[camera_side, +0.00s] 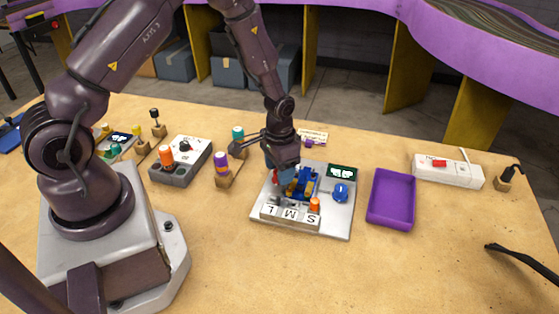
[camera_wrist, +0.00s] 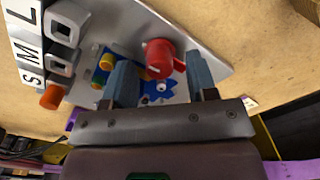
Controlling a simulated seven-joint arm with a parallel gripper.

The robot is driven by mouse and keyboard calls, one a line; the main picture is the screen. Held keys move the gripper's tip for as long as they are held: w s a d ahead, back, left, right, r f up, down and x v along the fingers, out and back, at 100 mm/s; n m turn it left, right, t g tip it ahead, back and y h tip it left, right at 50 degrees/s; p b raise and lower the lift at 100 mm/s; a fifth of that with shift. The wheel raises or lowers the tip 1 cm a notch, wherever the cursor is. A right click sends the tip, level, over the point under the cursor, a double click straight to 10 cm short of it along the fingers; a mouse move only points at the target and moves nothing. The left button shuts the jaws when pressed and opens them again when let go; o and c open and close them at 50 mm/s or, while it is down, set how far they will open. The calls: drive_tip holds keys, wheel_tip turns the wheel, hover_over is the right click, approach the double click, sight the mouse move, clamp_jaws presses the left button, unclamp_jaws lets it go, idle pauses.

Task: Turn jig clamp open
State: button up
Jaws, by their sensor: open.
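The jig is a light grey plate (camera_side: 337,223) on the bench, and it fills much of the wrist view (camera_wrist: 205,62). A red knob (camera_wrist: 160,58), which looks like the clamp, stands on it with a white mark on its edge. My gripper (camera_wrist: 161,65) is open, with one blue-grey finger on each side of the red knob. I cannot tell whether either finger touches it. In the side view my gripper (camera_side: 284,176) is low over the plate's back left, hiding most of the knob. A blue and yellow piece (camera_side: 303,185) sits beside it.
The plate also carries a blue dial (camera_side: 341,192), an orange peg (camera_side: 315,204) and blocks marked L, M, S (camera_side: 290,215). A purple tray (camera_side: 391,199) stands to the right. Pegs in a wooden block (camera_side: 228,178) stand close on the left.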

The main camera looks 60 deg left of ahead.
wheel_tip(320, 180, up, 13)
idle(0.4)
drive_tip(key=s+d+r+t, duration=0.2)
drive_tip(key=s+d+r, duration=0.1)
drive_tip(key=s+r, duration=0.5)
drive_tip(key=s+d+r+t, duration=0.3)
drive_tip(key=s+r, duration=0.6)
drive_tip(key=r, duration=0.2)
drive_tip(key=shift+s+d+r+t, duration=0.15)
drive_tip(key=shift+d+r+t, duration=0.05)
drive_tip(key=shift+d+t, duration=0.1)
